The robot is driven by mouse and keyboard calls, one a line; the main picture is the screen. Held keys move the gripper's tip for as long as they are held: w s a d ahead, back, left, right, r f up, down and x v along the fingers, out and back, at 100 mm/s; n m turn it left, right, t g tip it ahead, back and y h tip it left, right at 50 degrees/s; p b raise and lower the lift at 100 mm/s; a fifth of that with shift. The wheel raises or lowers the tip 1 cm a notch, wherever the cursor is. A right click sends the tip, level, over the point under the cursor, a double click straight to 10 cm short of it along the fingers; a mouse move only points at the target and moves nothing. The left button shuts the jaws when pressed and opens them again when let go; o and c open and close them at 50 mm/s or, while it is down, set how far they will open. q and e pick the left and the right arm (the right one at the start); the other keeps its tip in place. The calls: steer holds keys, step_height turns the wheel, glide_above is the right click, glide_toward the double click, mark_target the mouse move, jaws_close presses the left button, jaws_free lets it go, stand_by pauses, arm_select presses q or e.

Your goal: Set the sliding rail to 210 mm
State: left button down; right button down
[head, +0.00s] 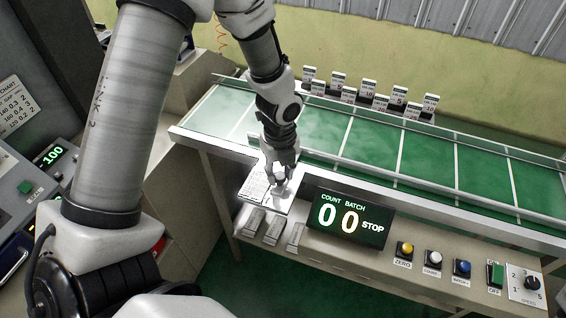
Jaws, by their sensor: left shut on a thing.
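My left gripper (281,181) reaches down at the front left edge of the green conveyor (375,150). It is shut on a small pale piece (280,192) above a white plate with printed lines (254,184). The fingers partly cover this piece, so I cannot tell its exact shape or whether it belongs to the rail. A long metal rail (420,182) runs along the conveyor's near side. I cannot make out a millimetre scale or a 210 mark. My right gripper is not in view.
A display (349,215) shows COUNT 0, BATCH 0 and STOP. Several buttons and a speed knob (532,283) sit to its right. Several small numbered cards (370,88) stand along the conveyor's far side. A machine with a green -100 readout (51,154) is at the left.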

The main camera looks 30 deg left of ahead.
arm_select(q)
steer(key=shift+w+a, duration=0.1)
steer(key=shift+w, duration=0.2)
steer(key=c, duration=0.8)
jaws_free()
steer(key=shift+w, duration=0.15)
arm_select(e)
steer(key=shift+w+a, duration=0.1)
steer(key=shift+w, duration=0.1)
arm_select(q)
steer(key=shift+r, duration=0.1)
step_height(320, 180, up, 12)
steer(key=shift+f, duration=0.1)
